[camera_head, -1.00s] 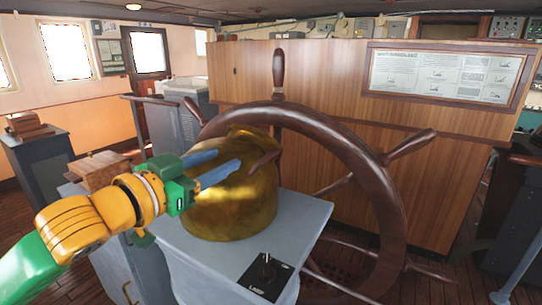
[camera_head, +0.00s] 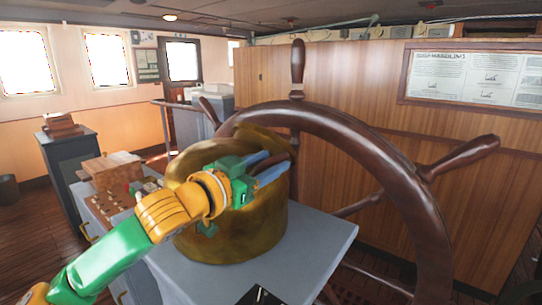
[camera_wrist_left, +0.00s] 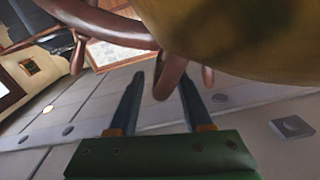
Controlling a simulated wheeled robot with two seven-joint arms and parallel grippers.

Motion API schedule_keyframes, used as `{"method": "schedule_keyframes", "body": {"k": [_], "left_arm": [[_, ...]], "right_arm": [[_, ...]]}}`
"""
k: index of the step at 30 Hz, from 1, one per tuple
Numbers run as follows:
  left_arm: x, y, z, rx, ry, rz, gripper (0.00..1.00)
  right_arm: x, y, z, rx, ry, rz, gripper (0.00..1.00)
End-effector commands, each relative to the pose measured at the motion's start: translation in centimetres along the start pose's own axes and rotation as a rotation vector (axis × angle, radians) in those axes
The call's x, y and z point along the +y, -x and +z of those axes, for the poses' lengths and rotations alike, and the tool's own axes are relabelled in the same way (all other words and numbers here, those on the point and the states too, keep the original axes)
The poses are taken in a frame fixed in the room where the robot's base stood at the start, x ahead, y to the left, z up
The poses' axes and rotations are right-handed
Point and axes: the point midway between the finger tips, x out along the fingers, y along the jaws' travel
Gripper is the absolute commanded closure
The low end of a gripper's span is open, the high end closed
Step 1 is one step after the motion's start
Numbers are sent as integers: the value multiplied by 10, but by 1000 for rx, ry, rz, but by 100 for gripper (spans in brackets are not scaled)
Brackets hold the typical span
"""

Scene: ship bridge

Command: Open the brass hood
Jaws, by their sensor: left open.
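The brass hood (camera_head: 250,225) stands on a grey pedestal top in front of the ship's wheel. It is a broad rounded drum, and its upper part looks tilted up at the back. My left gripper (camera_head: 272,168) is over the upper front of the hood, with its blue fingers pointing right and away. In the left wrist view the two fingers (camera_wrist_left: 158,98) are spread, with a dark wooden wheel handle (camera_wrist_left: 171,72) showing between and beyond them. The hood (camera_wrist_left: 245,35) fills the upper right there. I cannot tell whether the fingers touch it. My right gripper is not in view.
The large wooden wheel (camera_head: 405,185) stands close behind and right of the hood. A wooden box (camera_head: 112,170) sits on the console at left. The grey pedestal top (camera_head: 315,245) is bare at front right. A wood-panelled wall (camera_head: 350,95) stands behind.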

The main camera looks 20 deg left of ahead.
Motion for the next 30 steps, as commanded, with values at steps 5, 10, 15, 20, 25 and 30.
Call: {"method": "schedule_keyframes", "body": {"k": [5,10,15,20,25,30], "left_arm": [[0,-7,1,-1,-3,-1,50],[0,-6,1,-1,-3,-1,64],[1,-6,1,-1,-2,0,100],[1,-6,2,-3,-2,1,100],[1,-6,2,-4,-1,1,100],[1,-6,3,-5,-1,1,100]], "right_arm": [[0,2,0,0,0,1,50],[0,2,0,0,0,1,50],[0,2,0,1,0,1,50],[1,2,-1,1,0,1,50],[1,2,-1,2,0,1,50],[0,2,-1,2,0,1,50]]}}
